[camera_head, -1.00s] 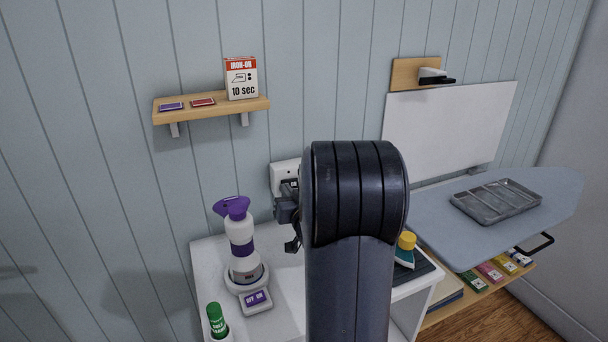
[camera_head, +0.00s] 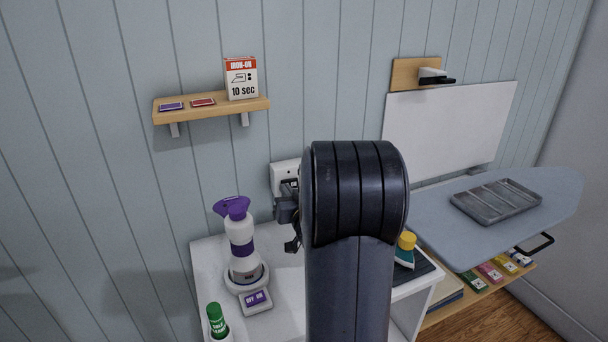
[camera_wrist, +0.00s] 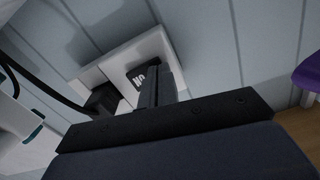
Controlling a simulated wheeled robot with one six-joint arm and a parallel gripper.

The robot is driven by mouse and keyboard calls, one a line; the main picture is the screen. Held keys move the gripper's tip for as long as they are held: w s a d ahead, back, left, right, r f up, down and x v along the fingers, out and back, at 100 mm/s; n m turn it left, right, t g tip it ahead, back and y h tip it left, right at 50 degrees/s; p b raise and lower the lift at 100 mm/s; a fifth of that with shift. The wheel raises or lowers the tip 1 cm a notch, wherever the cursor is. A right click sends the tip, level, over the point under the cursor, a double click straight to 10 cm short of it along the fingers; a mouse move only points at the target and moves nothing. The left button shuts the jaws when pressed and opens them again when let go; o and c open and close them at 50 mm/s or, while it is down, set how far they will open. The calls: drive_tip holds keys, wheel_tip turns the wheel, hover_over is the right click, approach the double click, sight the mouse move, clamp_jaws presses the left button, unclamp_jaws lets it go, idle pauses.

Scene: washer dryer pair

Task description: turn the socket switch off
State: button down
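The white socket plate (camera_head: 284,176) is on the panelled wall above the white cabinet. In the wrist view the socket plate (camera_wrist: 118,68) is tilted and close, with a black plug (camera_wrist: 103,101) and cord at its left. A dark switch (camera_wrist: 140,76) on it carries white letters that read ON upside down. My gripper (camera_wrist: 161,84) is right at the switch; its narrow dark fingers appear together, with nothing visible between them. They cover part of the switch, and I cannot tell whether they touch it. In the head view my gripper (camera_head: 291,213) is mostly hidden behind my arm.
A purple-and-white steamer (camera_head: 240,240) stands on its base left of my gripper, with a green-capped bottle (camera_head: 217,322) in front. A small shelf (camera_head: 210,108) is above. An ironing board (camera_head: 500,225) with a metal tray (camera_head: 496,200) is at right.

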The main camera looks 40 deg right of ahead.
drive_tip(key=shift+r, duration=0.35)
drive_tip(key=shift+f+b+v, duration=0.15)
drive_tip(key=shift+b+v, duration=0.05)
drive_tip(key=shift+v, duration=0.95)
drive_tip(key=shift+f+b+v, duration=0.15)
drive_tip(key=shift+b+v, duration=0.05)
drive_tip(key=shift+v, duration=0.95)
drive_tip(key=v, duration=1)
drive_tip(key=shift+s+b, duration=0.35)
drive_tip(key=shift+s, duration=0.05)
drive_tip(key=p+x, duration=0.1)
drive_tip(key=x, duration=1.2)
drive_tip(key=shift+s+a, duration=0.1)
